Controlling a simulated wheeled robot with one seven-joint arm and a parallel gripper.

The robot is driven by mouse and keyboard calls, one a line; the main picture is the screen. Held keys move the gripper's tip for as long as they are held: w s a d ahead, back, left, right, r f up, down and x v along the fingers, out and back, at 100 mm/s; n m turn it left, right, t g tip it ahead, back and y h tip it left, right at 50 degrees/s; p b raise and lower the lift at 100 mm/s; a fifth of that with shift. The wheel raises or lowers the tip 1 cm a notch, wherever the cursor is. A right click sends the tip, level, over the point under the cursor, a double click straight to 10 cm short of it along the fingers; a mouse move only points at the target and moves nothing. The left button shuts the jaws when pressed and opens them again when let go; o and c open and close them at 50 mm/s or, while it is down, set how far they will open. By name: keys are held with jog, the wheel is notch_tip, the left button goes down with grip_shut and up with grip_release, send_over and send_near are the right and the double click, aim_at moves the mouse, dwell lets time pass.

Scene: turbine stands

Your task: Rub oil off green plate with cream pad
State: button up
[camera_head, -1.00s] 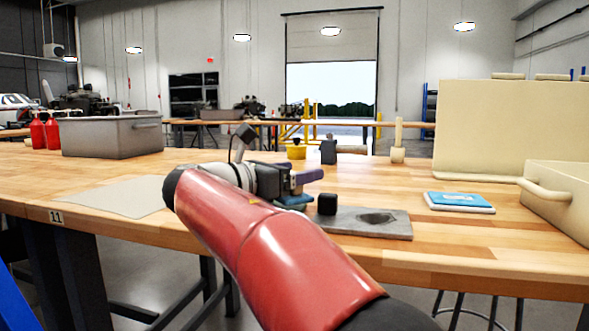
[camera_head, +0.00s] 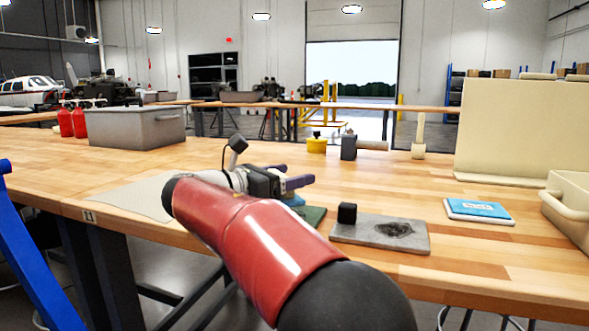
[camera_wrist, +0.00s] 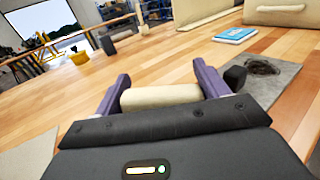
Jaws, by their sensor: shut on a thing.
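My gripper (camera_head: 298,175) is over the workbench left of the grey plate. In the wrist view my gripper (camera_wrist: 161,78) has its purple fingers shut on a cream block, the cream pad (camera_wrist: 160,95). The pad's underside is hidden. A green plate (camera_head: 313,215) shows only at one edge, largely hidden behind my red arm; no oil on it can be seen. A small blue patch (camera_head: 294,200) shows just under the gripper; I cannot tell what it belongs to. Whether the pad touches the green plate is not visible.
A grey plate (camera_head: 350,233) with a dark smear and a black block (camera_head: 347,213) lies right of the gripper. Farther right are a blue-topped pad (camera_head: 480,210) and a cream bin (camera_head: 570,213). A grey bin (camera_head: 135,128) stands left. A pale sheet (camera_head: 140,197) lies near the front edge.

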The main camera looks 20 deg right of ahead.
jog(key=shift+r, duration=0.1)
jog(key=shift+r, duration=2.9)
jog(key=shift+r, duration=1.5)
